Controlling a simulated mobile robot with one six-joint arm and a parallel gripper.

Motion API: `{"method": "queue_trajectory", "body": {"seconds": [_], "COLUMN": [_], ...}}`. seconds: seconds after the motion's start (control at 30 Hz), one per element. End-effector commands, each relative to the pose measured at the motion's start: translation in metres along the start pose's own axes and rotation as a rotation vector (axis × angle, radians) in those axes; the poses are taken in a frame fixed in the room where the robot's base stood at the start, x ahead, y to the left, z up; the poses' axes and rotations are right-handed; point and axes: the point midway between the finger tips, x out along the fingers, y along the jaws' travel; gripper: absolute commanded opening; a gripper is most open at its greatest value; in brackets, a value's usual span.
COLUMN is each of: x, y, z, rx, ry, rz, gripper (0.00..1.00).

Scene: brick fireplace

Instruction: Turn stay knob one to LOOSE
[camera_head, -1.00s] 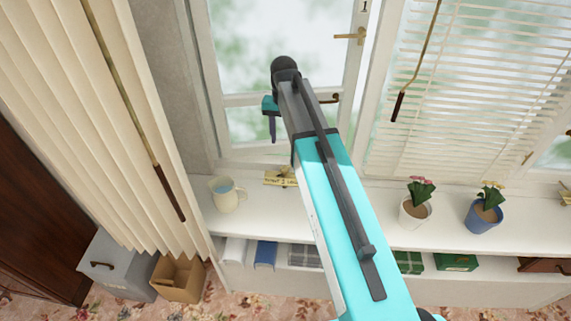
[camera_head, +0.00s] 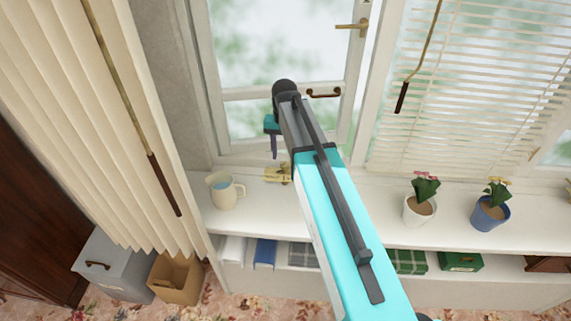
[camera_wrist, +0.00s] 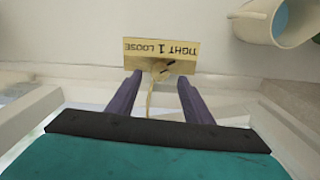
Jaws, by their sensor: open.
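A small brass plate (camera_wrist: 158,50) lettered TIGHT, 1 and LOOSE lies on the white sill in the wrist view, and it also shows in the head view (camera_head: 278,173). The stay knob (camera_wrist: 159,68) is a small dark-marked brass piece at the plate's edge; which word it points to is not clear. My gripper (camera_wrist: 158,92) is open, with its two purple fingers apart on either side of the knob's line and nothing held. In the head view my gripper (camera_head: 273,147) points down just above the plate; the arm hides part of the sill.
A cream jug (camera_head: 226,191) stands on the sill left of the plate. A white flowerpot (camera_head: 419,211) and a blue flowerpot (camera_head: 489,214) stand to the right. A curtain (camera_head: 65,120) hangs at left.

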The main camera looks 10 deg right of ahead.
Motion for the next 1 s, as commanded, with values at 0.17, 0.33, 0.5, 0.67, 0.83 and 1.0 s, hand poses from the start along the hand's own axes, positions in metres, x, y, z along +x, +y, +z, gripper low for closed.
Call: {"method": "queue_trajectory", "body": {"seconds": [0.17, 0.33, 0.5, 0.67, 0.83, 1.0], "x": [0.023, 0.034, 0.038, 0.038, 0.038, 0.038], "y": [0.001, 0.001, 0.001, 0.001, 0.001, 0.001], "z": [0.000, 0.000, 0.000, 0.000, 0.000, -0.001], "rx": [0.001, 0.001, 0.001, 0.002, 0.002, 0.002], "ry": [-0.001, -0.001, 0.000, 0.000, 0.000, 0.000], "rz": [0.000, 0.000, 0.000, 0.000, 0.000, 0.000], "gripper": [0.46, 0.46, 0.46, 0.46, 0.38, 0.09]}}
